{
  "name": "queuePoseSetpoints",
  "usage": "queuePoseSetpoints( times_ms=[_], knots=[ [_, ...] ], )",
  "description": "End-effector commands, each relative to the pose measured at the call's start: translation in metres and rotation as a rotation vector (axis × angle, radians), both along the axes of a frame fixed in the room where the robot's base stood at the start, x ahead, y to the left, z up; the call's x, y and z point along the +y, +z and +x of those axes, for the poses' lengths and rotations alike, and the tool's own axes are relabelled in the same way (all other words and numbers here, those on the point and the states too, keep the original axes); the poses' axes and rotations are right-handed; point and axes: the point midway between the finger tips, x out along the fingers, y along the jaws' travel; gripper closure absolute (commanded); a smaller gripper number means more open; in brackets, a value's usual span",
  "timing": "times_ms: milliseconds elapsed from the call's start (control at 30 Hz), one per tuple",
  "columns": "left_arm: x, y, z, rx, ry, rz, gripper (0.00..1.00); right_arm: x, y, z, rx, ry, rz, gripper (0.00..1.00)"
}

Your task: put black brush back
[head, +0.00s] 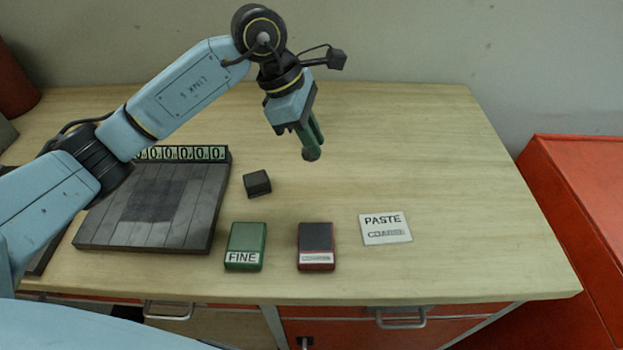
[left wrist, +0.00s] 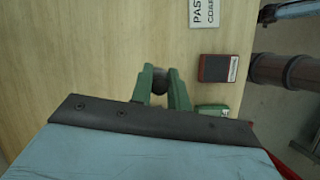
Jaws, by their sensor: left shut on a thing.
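My left gripper (head: 311,143) hangs above the middle of the table with its green fingers pointing down. It is shut on a small dark rounded thing (head: 311,154), which shows at the fingertips; its shape fits the black brush only in part, as the fingers hide much of it. In the left wrist view my left gripper (left wrist: 164,88) has the dark thing (left wrist: 160,78) between its two fingers. It appears to be held clear of the table. My right gripper is not in view.
A black block (head: 257,184) lies beside a grey tiled plate (head: 190,222). In front are a green FINE box (head: 246,240), a dark red box (head: 316,240) and a PASTE/COARSE card (head: 386,229). The wooden table (head: 470,180) is clear at right and back. A red cabinet (head: 580,190) stands right.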

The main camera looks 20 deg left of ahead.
Motion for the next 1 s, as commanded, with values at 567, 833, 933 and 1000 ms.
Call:
queuePoseSetpoints(
  times_ms=[567, 833, 933, 1000],
  knots=[
    [-0.001, -0.079, -0.001, 0.007, -0.002, -0.001, 1.00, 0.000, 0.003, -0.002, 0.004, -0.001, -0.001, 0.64],
    [0.000, -0.087, 0.000, 0.001, -0.003, 0.001, 1.00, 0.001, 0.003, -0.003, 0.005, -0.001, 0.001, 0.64],
    [0.000, -0.089, 0.000, 0.001, -0.003, 0.001, 1.00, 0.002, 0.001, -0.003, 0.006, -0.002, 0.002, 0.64],
    [0.000, -0.091, 0.000, 0.000, -0.003, 0.001, 1.00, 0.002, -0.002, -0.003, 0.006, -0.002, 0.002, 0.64]
  ],
)
